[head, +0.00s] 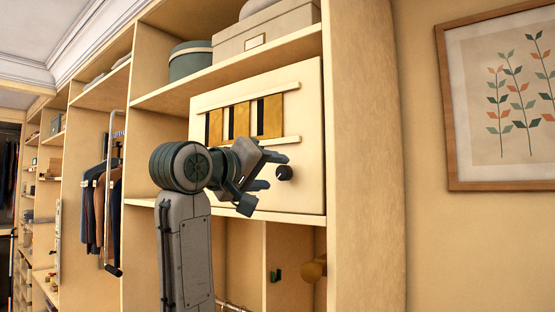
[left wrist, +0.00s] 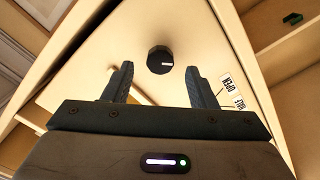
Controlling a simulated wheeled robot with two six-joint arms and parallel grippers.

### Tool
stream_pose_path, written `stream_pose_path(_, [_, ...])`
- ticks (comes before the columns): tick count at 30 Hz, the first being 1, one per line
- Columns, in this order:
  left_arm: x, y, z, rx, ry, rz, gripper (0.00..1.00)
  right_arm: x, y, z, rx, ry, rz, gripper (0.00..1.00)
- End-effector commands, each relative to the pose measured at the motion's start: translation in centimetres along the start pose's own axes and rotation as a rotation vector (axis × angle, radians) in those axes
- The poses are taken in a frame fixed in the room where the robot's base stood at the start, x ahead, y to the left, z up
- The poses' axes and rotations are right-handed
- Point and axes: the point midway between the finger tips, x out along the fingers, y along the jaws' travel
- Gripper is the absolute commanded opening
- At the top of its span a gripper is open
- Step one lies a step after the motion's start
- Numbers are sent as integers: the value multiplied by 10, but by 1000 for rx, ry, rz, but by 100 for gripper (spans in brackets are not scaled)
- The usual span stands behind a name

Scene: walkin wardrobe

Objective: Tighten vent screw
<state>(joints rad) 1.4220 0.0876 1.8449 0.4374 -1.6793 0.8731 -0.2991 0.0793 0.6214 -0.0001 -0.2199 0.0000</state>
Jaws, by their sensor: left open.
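The vent screw appears to be the round black knob (head: 284,172) on the lower right of a cream panel (head: 308,105). In the left wrist view the knob (left wrist: 160,60) carries a short white mark and shows just beyond the fingertips, between them. My left gripper (head: 265,172) is open and empty, close to the left of the knob in the head view. It also shows in the left wrist view (left wrist: 160,78) with its two dark fingers apart on either side. I cannot tell the exact gap to the knob. My right gripper is not in view.
The panel has a slatted vent (head: 242,120) with yellow strips and dark gaps between two rails. White labels (left wrist: 227,84), one reading OPEN, sit beside it. Shelf boards (head: 235,62) and an upright (head: 365,150) frame the panel.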

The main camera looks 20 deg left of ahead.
Motion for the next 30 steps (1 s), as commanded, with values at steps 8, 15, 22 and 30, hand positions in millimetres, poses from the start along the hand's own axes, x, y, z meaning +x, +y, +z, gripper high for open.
stream_pose_path(8, [28,1,0,0,-1,0,52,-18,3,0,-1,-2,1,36])
stream_pose_path(15, [30,-1,1,0,-1,0,52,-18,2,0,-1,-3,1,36])
stream_pose_path(22, [30,-1,0,0,0,0,21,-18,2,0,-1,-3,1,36])
stream_pose_path(30, [30,-1,1,7,0,0,7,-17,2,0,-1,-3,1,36])
